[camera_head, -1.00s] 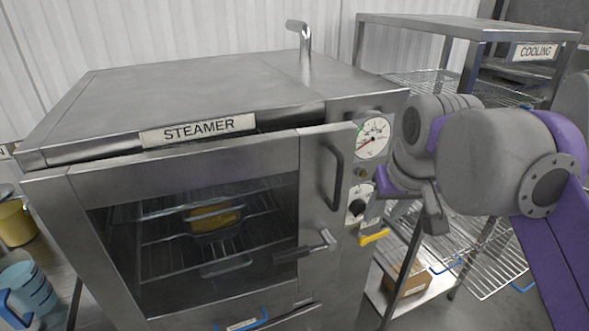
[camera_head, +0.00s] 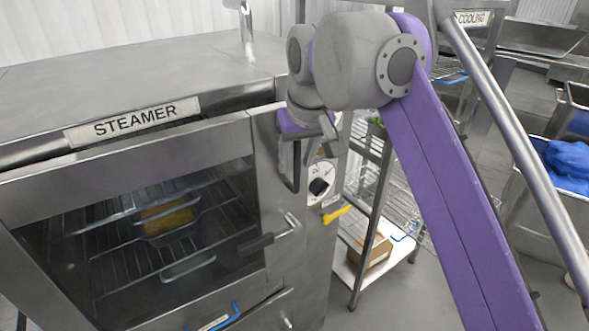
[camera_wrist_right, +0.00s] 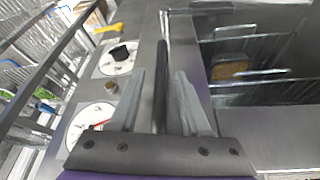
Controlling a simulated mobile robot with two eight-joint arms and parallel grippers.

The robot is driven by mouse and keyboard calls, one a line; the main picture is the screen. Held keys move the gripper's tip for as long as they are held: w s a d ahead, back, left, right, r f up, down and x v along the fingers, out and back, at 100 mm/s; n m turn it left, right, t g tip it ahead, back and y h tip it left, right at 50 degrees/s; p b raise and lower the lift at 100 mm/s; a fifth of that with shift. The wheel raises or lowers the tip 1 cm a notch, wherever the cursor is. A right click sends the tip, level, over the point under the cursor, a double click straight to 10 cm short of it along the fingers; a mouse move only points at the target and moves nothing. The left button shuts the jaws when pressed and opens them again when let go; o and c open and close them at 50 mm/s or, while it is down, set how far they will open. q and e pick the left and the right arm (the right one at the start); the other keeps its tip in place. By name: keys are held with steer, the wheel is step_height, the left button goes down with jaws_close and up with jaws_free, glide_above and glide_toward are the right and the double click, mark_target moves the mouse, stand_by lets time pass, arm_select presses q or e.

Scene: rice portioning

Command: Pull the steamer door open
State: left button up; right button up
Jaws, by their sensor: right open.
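The steel steamer (camera_head: 130,75) fills the left of the head view, with a "STEAMER" label on its top edge. Its windowed door (camera_head: 110,165) is across the front, with a dark gap along its top edge; I cannot tell if it is ajar. A dark upright door handle (camera_head: 291,172) stands on its right side. My right gripper (camera_head: 308,148) is at this handle. In the right wrist view the open fingers stand on either side of the handle bar (camera_wrist_right: 161,88), with gaps beside it. A latch lever (camera_head: 268,240) sits lower on the door. My left gripper is not in view.
A yellow pan (camera_head: 168,218) sits on a rack behind the glass. Dials (camera_head: 320,187) and a yellow lever (camera_head: 337,214) are right of the door. A cooling rack (camera_head: 375,215) with a cardboard box (camera_head: 372,248) stands farther right. Bare floor (camera_head: 430,285) shows in front of it.

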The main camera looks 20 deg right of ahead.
steer(key=shift+x, duration=1.05)
jaws_close()
stand_by(0.7)
